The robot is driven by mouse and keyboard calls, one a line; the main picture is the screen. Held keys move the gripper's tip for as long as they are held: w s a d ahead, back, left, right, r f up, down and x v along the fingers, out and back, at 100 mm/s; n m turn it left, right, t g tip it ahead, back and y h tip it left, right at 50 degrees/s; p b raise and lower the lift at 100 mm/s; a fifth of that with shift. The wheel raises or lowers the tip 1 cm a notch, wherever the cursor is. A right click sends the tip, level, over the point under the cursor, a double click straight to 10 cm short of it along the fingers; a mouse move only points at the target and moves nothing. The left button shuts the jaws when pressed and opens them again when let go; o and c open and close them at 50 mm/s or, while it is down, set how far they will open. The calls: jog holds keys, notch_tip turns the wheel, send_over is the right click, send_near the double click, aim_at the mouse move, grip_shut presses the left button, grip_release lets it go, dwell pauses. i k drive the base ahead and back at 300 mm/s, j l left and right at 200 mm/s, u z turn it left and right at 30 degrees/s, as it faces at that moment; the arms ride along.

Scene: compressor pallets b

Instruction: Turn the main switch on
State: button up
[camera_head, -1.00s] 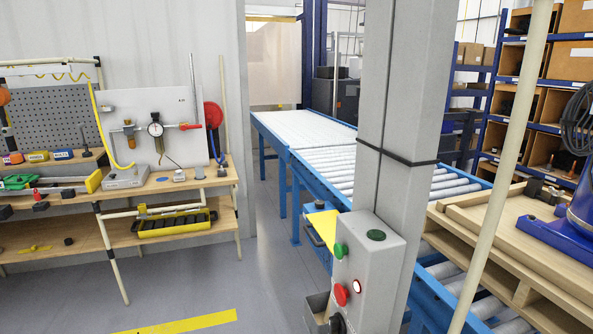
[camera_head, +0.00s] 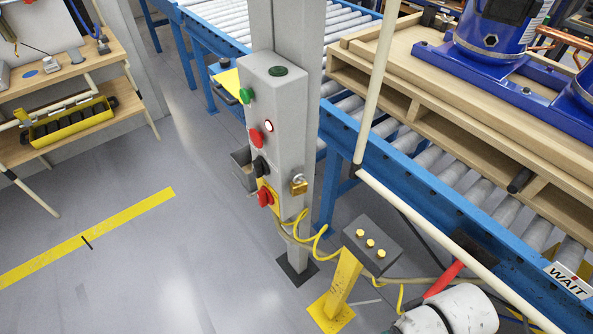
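A grey control box (camera_head: 284,110) is fixed to a grey post in the middle of the view. Low on the box is a red rotary knob (camera_head: 265,198) on a yellow plate, which looks like the main switch. Its exact turn position is too small to read. A brass padlock (camera_head: 298,185) hangs at the side of the box beside it. Above the red knob are a black knob (camera_head: 260,166), a red button (camera_head: 256,138), a lit white-red lamp (camera_head: 268,126) and a green button (camera_head: 247,95).
A grey pedestal box (camera_head: 371,245) with yellow buttons stands on a yellow foot right of the post. Yellow cables hang between them. A blue roller conveyor (camera_head: 400,165) runs behind. A cream pole (camera_head: 376,85) crosses at right. Floor left of the post is clear.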

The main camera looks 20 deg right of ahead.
aim_at(264, 198)
jog(key=i+j+u, duration=0.25)
jog(key=i, duration=0.25)
jog(key=i+j+u, duration=0.1)
jog(key=i+u, duration=0.2)
jog(key=i, duration=0.25)
